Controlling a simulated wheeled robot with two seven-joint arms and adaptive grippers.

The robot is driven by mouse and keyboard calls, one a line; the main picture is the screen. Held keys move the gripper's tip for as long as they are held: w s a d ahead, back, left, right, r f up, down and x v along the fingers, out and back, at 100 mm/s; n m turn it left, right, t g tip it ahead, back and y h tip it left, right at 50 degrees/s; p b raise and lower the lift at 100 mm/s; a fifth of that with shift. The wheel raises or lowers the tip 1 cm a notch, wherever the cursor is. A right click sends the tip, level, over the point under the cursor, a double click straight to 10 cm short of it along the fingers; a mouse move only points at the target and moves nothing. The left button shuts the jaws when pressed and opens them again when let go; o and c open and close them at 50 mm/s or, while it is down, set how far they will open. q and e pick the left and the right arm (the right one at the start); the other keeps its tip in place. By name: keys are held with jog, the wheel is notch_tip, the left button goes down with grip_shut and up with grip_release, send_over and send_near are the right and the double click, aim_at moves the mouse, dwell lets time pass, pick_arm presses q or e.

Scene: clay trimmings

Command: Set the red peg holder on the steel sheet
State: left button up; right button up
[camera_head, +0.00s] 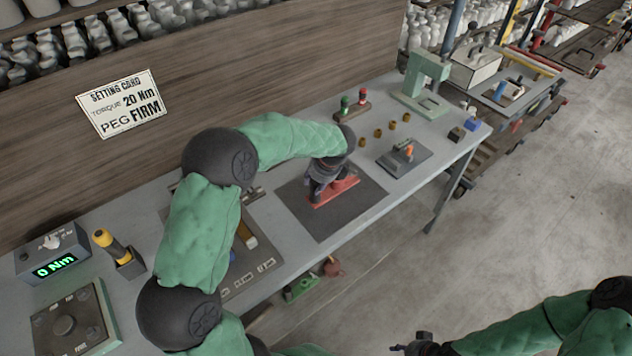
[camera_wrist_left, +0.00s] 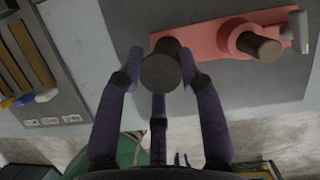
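The red peg holder (camera_head: 339,191) is a long flat red piece over the dark grey steel sheet (camera_head: 316,222) on the bench. I cannot tell whether its underside touches the sheet. In the left wrist view the red holder (camera_wrist_left: 205,42) carries a brown-topped peg (camera_wrist_left: 260,46), and a dark round post (camera_wrist_left: 161,73) stands at its left end. My left gripper (camera_head: 322,190) is at the holder, with its fingers (camera_wrist_left: 160,68) on both sides of that post. Whether they press on it is unclear. My right gripper (camera_head: 424,342) is low at the front, away from the bench.
A grey block with an orange part (camera_head: 406,152), several brass pieces (camera_head: 378,133), a stand with red and green pegs (camera_head: 353,106) and a green press (camera_head: 424,85) stand farther along the bench. A tool tray (camera_head: 268,265) lies left of the sheet.

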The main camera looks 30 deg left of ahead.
pick_arm(q)
jog(key=o, duration=0.3)
jog(key=p+v, duration=0.2)
jog(key=v, duration=1)
jog(key=shift+p, duration=0.4)
